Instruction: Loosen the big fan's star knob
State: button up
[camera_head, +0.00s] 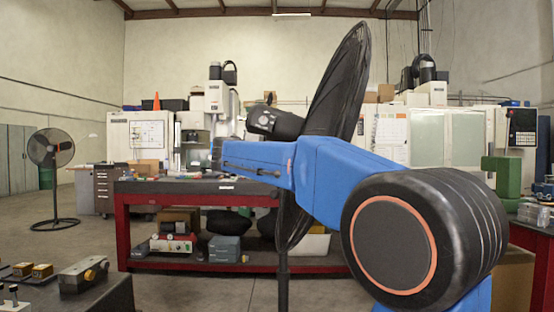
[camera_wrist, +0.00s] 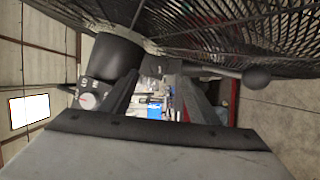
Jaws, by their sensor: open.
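The big black fan stands close, its grille (camera_head: 345,75) seen nearly edge-on in the head view, with a dark motor housing (camera_head: 275,122) and a pole (camera_head: 284,285). In the wrist view its grille (camera_wrist: 240,30) fills the top and its motor housing (camera_wrist: 108,58) is at upper left. A dark rod with a round ball end (camera_wrist: 256,78) runs right from a bracket (camera_wrist: 155,66) below the grille. I cannot clearly make out a star knob. My gripper (camera_wrist: 164,88) is open, its fingers apart just below the bracket. No contact is visible.
A red workbench (camera_head: 200,199) with tools and boxes stands behind the fan. A smaller fan (camera_head: 50,150) is at far left. A dark table with mould parts (camera_head: 83,274) is at front left. Machines (camera_head: 140,135) line the back. Some floor at left is clear.

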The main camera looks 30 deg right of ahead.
jog(key=v, duration=0.7)
jog(key=shift+a, duration=0.25)
jog(key=shift+s, duration=0.1)
